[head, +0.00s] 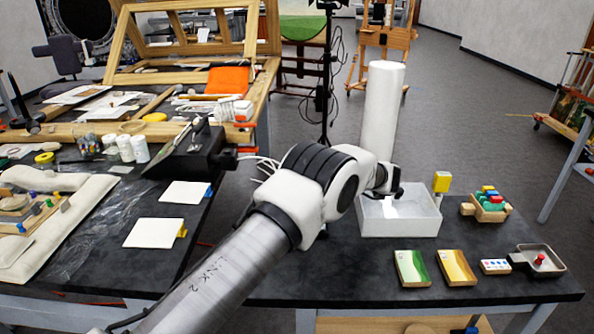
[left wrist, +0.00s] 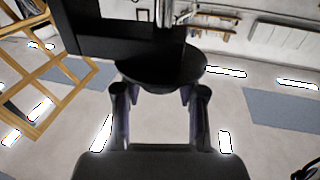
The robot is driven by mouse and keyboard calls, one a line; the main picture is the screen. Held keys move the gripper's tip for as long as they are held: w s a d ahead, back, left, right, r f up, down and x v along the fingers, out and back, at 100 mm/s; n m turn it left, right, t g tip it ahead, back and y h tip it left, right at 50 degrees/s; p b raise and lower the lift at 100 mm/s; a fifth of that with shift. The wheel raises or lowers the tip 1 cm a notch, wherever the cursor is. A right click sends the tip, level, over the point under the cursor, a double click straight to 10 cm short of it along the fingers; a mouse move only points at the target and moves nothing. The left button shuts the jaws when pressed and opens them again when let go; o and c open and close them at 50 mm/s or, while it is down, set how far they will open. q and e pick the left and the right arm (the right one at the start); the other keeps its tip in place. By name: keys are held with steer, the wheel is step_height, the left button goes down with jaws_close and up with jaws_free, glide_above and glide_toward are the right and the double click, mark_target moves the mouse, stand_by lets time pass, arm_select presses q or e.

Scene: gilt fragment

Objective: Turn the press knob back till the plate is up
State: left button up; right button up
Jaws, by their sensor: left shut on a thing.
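In the left wrist view, a round black disc-shaped knob (left wrist: 160,72) sits at the end of a metal shaft (left wrist: 163,14). My left gripper (left wrist: 160,94) has one finger on each side of the knob and is shut on it. The fingertips partly overlap the knob's edge. My right gripper is in neither view.
In the head view, a white tray (head: 370,222) stands on the dark table beyond my arm. Coloured blocks in a wooden holder (head: 486,206), green and yellow boxes and a small grey pan (head: 548,262) lie to the right. A cluttered workbench stands at the left.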

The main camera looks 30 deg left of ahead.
arm_select(q)
steer(key=shift+a+f, duration=0.1)
steer(key=shift+f, duration=0.1)
steer(key=o, duration=1.1)
steer(key=shift+s, duration=0.1)
steer(key=shift+o, duration=0.3)
steer(key=shift+a, duration=0.25)
steer(key=shift+d+r, duration=0.15)
steer(key=shift+r, duration=0.05)
step_height(320, 180, up, 10)
steer(key=shift+f, duration=0.2)
